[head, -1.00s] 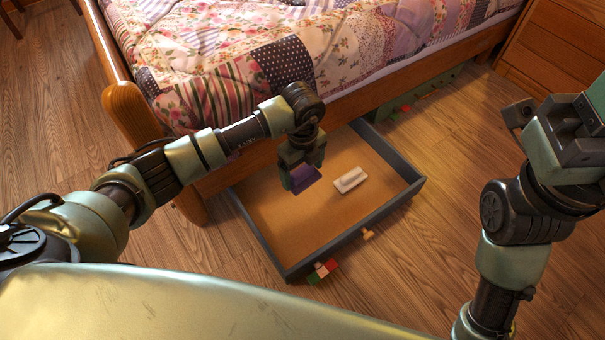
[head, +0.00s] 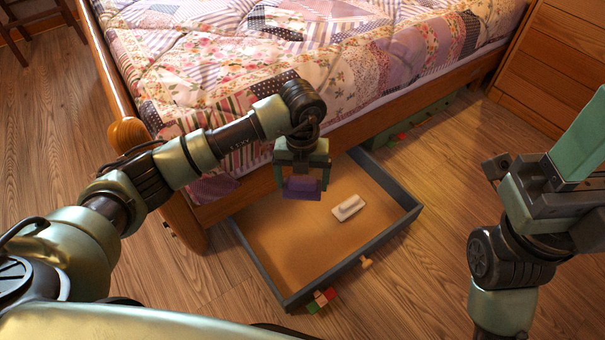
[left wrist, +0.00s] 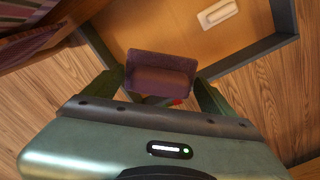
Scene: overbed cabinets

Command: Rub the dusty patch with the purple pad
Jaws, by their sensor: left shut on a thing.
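My left gripper (head: 301,182) is shut on the purple pad (head: 302,189) and holds it over the rear part of the open drawer (head: 262,252). In the left wrist view the pad (left wrist: 160,72) sits between the two fingers, its top hollowed. Whether the pad touches the drawer floor is unclear. The drawer floor is tan, and I cannot make out a distinct dusty patch on it. My right gripper (head: 515,190) is at the right of the head view, away from the drawer, and its finger opening is unclear.
A white block-like object (head: 348,208) lies in the drawer, right of the pad; it also shows in the left wrist view (left wrist: 217,13). Colored blocks (head: 321,299) lie by the drawer's front corner. The wooden bed rail (head: 362,125) rises behind.

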